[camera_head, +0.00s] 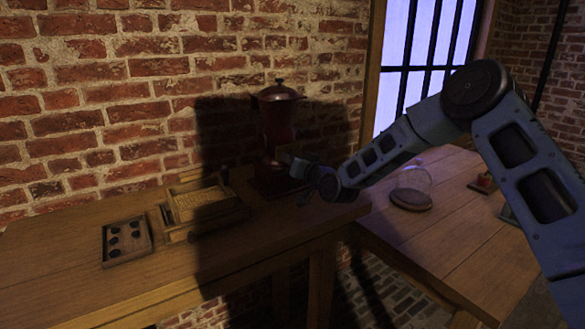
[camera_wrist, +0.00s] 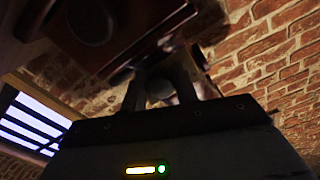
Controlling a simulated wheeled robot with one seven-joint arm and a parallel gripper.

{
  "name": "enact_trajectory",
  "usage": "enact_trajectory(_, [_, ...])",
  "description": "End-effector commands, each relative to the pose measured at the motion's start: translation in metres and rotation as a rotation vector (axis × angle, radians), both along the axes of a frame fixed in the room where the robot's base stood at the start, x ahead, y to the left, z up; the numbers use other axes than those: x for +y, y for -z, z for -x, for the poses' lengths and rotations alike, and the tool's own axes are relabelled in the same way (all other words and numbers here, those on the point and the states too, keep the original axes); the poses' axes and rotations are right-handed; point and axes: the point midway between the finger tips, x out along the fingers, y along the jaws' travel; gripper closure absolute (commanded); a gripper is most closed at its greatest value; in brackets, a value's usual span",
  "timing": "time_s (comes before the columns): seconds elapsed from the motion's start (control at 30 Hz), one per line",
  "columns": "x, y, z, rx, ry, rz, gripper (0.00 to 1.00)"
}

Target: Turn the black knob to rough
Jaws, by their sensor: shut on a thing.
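A dark red grinder (camera_head: 278,125) with a domed lid stands at the back of the wooden table, against the brick wall. My gripper (camera_head: 292,160) reaches in from the right at the grinder's middle. In the wrist view my gripper (camera_wrist: 160,82) is shut on a small dark part of the grinder (camera_wrist: 130,30), which I take for the black knob. The fingers and deep shadow hide most of the knob. I cannot read any rough mark or tell which way the knob points.
A wooden tray (camera_head: 163,218) with a tan panel and a small dark tray (camera_head: 104,250) with several black round pieces lie left of the grinder. A glass dome (camera_head: 411,181) stands on the right table (camera_head: 440,235). A barred window (camera_head: 425,50) is behind.

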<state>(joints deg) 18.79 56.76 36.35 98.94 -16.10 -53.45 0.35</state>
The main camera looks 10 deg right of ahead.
Motion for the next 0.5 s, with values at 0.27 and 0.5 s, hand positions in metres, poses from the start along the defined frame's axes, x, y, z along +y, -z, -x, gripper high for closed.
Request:
enact_trajectory(0.27, [-0.0006,0.0034,0.0,0.079,0.002,-0.249,0.93])
enact_trajectory(0.5, [-0.0004,0.0025,0.0001,0.143,0.001,-0.44,0.93])
